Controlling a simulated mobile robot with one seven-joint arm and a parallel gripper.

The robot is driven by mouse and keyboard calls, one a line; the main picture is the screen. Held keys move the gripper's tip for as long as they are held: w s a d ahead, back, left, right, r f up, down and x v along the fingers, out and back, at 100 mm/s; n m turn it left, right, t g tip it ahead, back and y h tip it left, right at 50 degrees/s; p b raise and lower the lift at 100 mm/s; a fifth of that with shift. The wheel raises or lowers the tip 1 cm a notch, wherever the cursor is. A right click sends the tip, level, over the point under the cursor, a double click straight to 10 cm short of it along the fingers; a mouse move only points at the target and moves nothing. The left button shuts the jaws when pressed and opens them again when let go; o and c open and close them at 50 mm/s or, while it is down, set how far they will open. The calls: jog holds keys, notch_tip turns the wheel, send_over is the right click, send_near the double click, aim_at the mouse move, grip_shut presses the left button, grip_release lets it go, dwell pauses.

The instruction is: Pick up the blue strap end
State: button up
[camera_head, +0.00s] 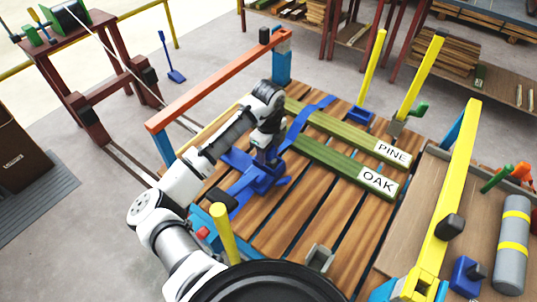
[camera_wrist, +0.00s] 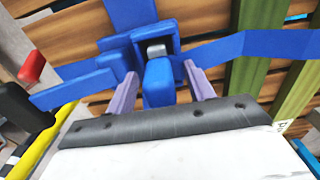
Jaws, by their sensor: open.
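My gripper (camera_head: 266,158) is open, reaching down over the blue strap hardware on the slatted wooden deck (camera_head: 325,215). In the wrist view its two purple fingers (camera_wrist: 161,72) stand on either side of a blue block-like piece, apparently the blue strap end (camera_wrist: 159,84). I cannot tell whether the fingers touch it. Just beyond is a blue buckle frame (camera_wrist: 113,42) with a grey metal part (camera_wrist: 156,49) inside. A flat blue strap (camera_wrist: 250,45) runs off to the right, and also shows in the head view (camera_head: 318,108). My gripper partly hides the strap end in the head view.
Green boards labelled PINE (camera_head: 392,152) and OAK (camera_head: 377,182) lie right of my gripper. An orange rail (camera_head: 215,82) stands behind my arm. Yellow posts (camera_head: 223,235) and a yellow bar (camera_head: 452,175) rise around the deck.

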jog(key=c, duration=1.1)
jog(key=shift+r, duration=0.1)
jog(key=shift+c, duration=0.2)
